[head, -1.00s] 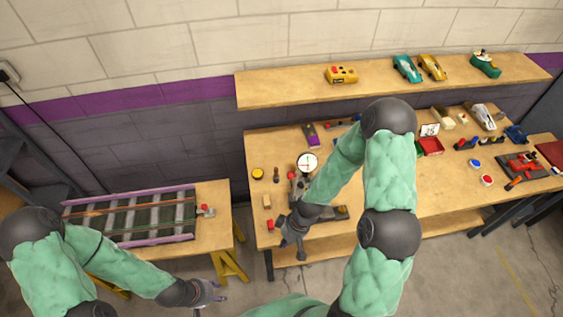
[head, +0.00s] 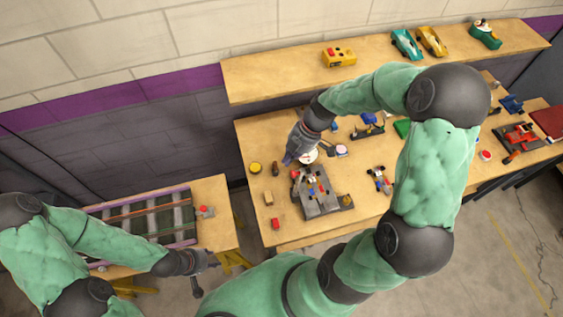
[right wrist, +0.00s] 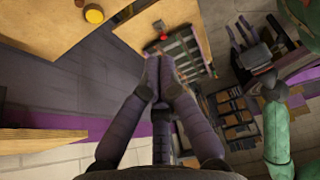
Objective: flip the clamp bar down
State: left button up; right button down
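A grey fixture (head: 322,207) lies on the workbench with a small wheeled chassis (head: 316,186) on it. A red knob (head: 294,174) shows at its upper left corner. I cannot clearly make out the clamp bar or its angle. My right gripper (head: 288,160) is above the bench, just up and left of the fixture, and partly covers the white dial. In the right wrist view its fingers (right wrist: 160,62) are together with nothing between them, and the fixture is out of sight. My left gripper (head: 205,275) is open and empty, low between the two tables.
A shelf (head: 285,75) with toy cars runs behind.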

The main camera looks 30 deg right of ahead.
pick_arm(q)
jog(key=shift+s+r+p, duration=0.2)
jog(key=shift+r+p, duration=0.9)
jog(key=shift+r, duration=0.1)
pick_arm(e)
notch_tip(320, 180, down, 9)
jog(key=shift+s+f, duration=0.15)
pick_arm(q)
jog(key=shift+f, duration=0.15)
